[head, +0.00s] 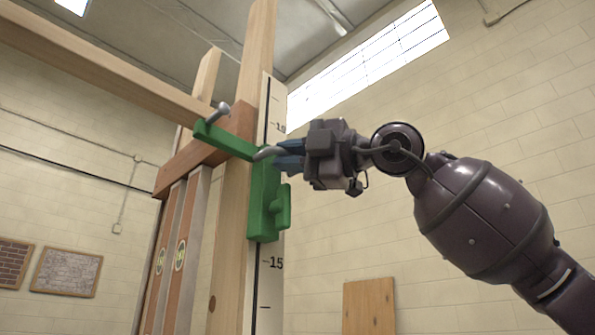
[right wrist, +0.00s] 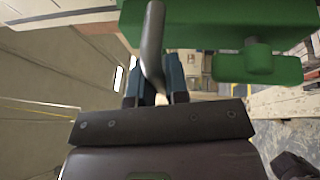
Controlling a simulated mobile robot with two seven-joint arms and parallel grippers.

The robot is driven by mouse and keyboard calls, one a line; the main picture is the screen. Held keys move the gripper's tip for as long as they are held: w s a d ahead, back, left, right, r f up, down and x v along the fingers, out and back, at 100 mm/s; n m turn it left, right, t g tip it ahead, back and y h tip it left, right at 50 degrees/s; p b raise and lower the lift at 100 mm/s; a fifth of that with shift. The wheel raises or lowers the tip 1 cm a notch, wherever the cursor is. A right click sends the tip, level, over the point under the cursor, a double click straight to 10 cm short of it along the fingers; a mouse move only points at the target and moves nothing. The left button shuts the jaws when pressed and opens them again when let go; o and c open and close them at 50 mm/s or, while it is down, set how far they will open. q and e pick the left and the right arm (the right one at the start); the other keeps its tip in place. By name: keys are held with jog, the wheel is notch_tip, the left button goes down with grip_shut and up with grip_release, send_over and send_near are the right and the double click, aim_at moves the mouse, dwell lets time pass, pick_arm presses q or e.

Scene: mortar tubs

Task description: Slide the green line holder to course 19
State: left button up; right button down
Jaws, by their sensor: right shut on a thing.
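The green line holder (head: 262,205) sits upright on a wooden post, over a marked strip. Its lower end is just above the 15 mark (head: 272,263). A higher label (head: 278,127) is above its body; its second digit is hard to read. A green arm reaches left from the holder's top and carries a grey bolt (head: 218,110). My right gripper (head: 283,158) is shut on the holder's curved grey lever, at the holder's upper right. In the right wrist view the lever (right wrist: 152,40) runs down between the fingers (right wrist: 157,85), below the green body (right wrist: 200,22). My left gripper is out of view.
Wooden beams (head: 100,68) cross to the left of the post. Two levels (head: 180,255) stand upright against the frame at lower left. A wooden board (head: 369,306) stands at the lower middle. The space right of the post is open apart from my arm.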

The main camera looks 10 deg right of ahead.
notch_tip(320, 180, up, 7)
jog(key=p, duration=0.2)
jog(key=shift+r+p, duration=0.1)
jog(key=shift+p, duration=0.25)
jog(key=shift+r, duration=0.6)
jog(key=c, duration=1.1)
grip_release()
jog(key=shift+d, duration=0.1)
jog(key=shift+c, duration=0.2)
jog(key=shift+f, duration=0.1)
